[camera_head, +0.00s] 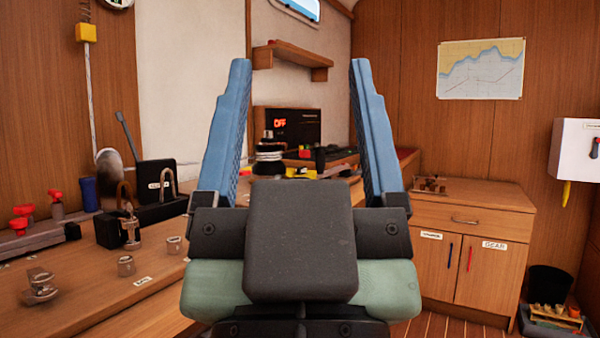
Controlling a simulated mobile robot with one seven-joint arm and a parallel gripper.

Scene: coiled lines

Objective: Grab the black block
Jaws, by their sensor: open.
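My gripper (300,66) fills the middle of the view, with its two blue fingers upright and spread wide apart. Nothing is between the fingertips. A black block (153,174) with a small white label stands on the wooden counter to the left of my gripper. A metal shackle stands in front of it, and a longer low black piece lies below it. Farther back, between my fingers in the picture, a black rounded winch-like thing (268,160) shows; its lower part is hidden by my gripper. I cannot tell for certain which black thing is the named block.
The wooden counter (70,275) on the left holds several small metal fittings, red-topped valves (57,205) and a blue cylinder (89,194). A cabinet (470,195) stands at the back right. A black bin (549,288) is on the floor. A wall shelf (290,58) hangs behind my fingers.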

